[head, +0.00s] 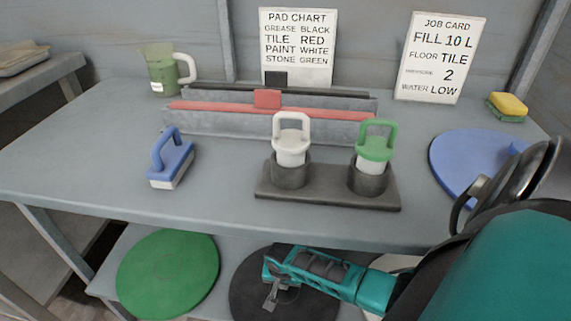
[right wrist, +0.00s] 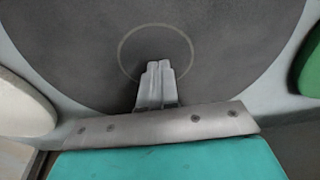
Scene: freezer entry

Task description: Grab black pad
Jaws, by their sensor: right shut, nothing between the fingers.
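The black pad (head: 243,284) is a large dark disc lying flat on the lower shelf under the workbench. It fills most of the right wrist view (right wrist: 75,40), where a pale ring marks its middle. My right gripper (head: 270,298) is over the black pad in the head view, covering part of it. In the right wrist view its fingertips (right wrist: 158,66) are together, empty, and overlap the pale ring. I cannot tell whether they touch the pad. My left gripper is not in view.
A green pad (head: 168,275) lies left of the black pad on the shelf (head: 108,283). A white pad (right wrist: 22,103) shows in the right wrist view. The workbench (head: 90,130) above holds a blue-handled brush (head: 170,160), two handled plugs in a holder (head: 328,196), and a blue pad (head: 455,165).

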